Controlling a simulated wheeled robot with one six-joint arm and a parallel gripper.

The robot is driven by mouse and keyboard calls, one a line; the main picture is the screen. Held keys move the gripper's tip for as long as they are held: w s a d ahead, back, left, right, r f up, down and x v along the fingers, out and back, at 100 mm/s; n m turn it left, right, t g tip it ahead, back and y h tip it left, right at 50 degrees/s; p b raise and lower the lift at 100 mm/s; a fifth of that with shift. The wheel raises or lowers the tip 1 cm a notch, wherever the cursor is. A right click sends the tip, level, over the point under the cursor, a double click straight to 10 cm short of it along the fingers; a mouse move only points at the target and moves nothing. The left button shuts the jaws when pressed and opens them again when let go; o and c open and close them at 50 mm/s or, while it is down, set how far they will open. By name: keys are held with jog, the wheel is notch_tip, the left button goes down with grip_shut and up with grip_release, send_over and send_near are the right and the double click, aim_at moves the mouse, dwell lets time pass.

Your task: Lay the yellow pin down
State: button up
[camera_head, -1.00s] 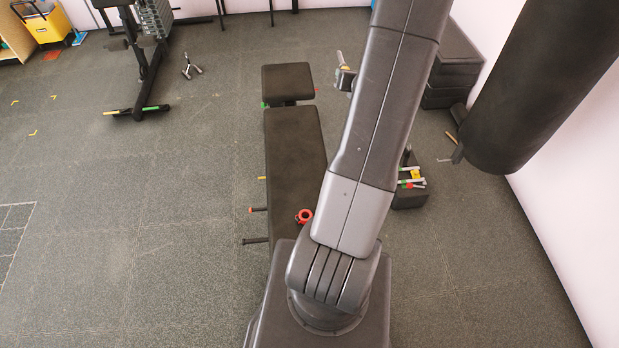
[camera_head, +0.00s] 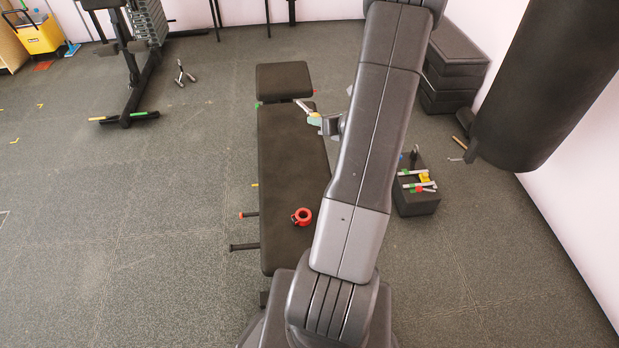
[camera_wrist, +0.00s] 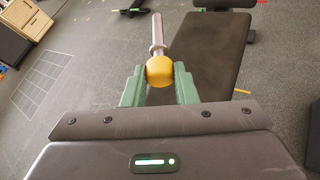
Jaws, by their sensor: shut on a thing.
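The yellow pin (camera_wrist: 159,68) has a round yellow head and a grey metal shaft. In the wrist view its head sits between the green fingers of my gripper (camera_wrist: 160,86), with the shaft pointing away. In the head view the pin (camera_head: 304,106) extends up and left from my gripper (camera_head: 319,121), over the right side of the black bench near its seat gap. My gripper is shut on the yellow head. The exact height of the pin above the bench cannot be told.
A red ring-shaped collar (camera_head: 301,217) lies on the bench pad (camera_head: 283,160). A black box (camera_head: 417,203) carries several small items at the right. A punching bag (camera_head: 545,85) hangs at the right. Stacked black blocks (camera_head: 455,65) stand behind. Floor left of the bench is mostly clear.

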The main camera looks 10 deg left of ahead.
aim_at(309, 190)
jog(key=s+a+f+n+g+b, duration=0.1)
jog(key=f+b, duration=0.5)
jog(key=f, duration=0.2)
jog(key=s+f+n+g+y+b, duration=0.1)
jog(key=f+b, duration=0.6)
jog(key=f, duration=0.2)
jog(key=s+a+f+n+g+b, duration=0.1)
jog(key=f+b, duration=0.5)
jog(key=f, duration=0.2)
jog(key=shift+s+a+f+n+g+y+b, duration=0.15)
jog(key=shift+s+a+n+g+y+b, duration=0.05)
jog(key=shift+a+n+g+y+b, duration=0.1)
jog(key=o, duration=1.1)
jog(key=p+v, duration=0.4)
jog(key=v, duration=0.9)
jog(key=shift+d+p, duration=0.35)
jog(key=shift+d, duration=0.05)
